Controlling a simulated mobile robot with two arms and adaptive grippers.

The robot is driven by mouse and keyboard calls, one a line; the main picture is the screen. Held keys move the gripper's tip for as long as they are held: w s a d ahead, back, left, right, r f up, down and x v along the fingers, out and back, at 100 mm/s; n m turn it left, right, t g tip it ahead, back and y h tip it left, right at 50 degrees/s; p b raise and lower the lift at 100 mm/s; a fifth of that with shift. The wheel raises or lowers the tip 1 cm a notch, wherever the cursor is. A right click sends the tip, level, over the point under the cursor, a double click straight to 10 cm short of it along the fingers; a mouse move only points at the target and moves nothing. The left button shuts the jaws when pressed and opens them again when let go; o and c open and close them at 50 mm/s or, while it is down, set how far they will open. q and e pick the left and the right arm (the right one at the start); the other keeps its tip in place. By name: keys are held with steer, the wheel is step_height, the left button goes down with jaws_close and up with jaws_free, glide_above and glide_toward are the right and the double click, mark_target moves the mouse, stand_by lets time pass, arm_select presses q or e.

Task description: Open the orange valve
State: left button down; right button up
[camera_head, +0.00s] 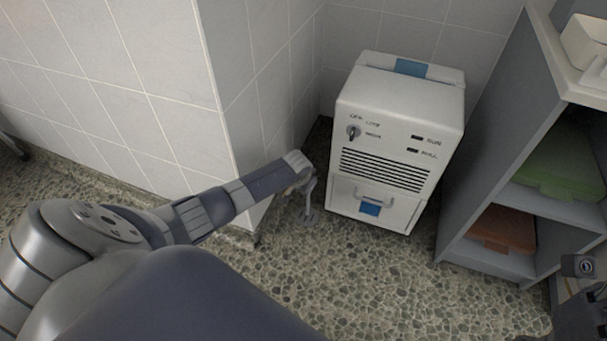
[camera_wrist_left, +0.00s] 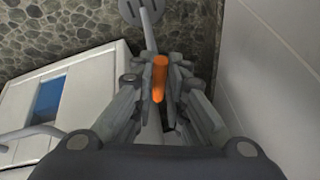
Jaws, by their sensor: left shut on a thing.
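The orange valve shows in the left wrist view as a short orange handle (camera_wrist_left: 160,75) between my left gripper's fingers (camera_wrist_left: 162,88). The fingers are shut on it from both sides. A grey pipe-like piece with a round, slotted end (camera_wrist_left: 142,12) lies just beyond the handle. In the head view my left gripper (camera_head: 307,192) is low by the tiled wall corner, left of the white cabinet, and the orange handle cannot be made out there. At the right edge of the head view is a dark part, perhaps of my right arm; its fingers cannot be made out.
The white cabinet (camera_head: 395,125) has a key switch, vent slots and a lower drawer with a handle. A grey shelf (camera_head: 480,150) stands to its right, holding green (camera_head: 565,160) and orange-brown (camera_head: 503,229) folded items. The pebbled floor in front is clear.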

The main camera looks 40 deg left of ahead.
arm_select(q)
steer(key=shift+w+d+n+g+y+p, duration=0.1)
steer(key=shift+d+n+g+y+p, duration=0.2)
steer(key=shift+n+p, duration=0.5)
steer(key=shift+d+n+g+y+p, duration=0.1)
steer(key=shift+n+y+p, duration=0.4)
steer(key=shift+n, duration=0.5)
steer(key=c, duration=1.6)
jaws_free()
steer(key=v, duration=1.2)
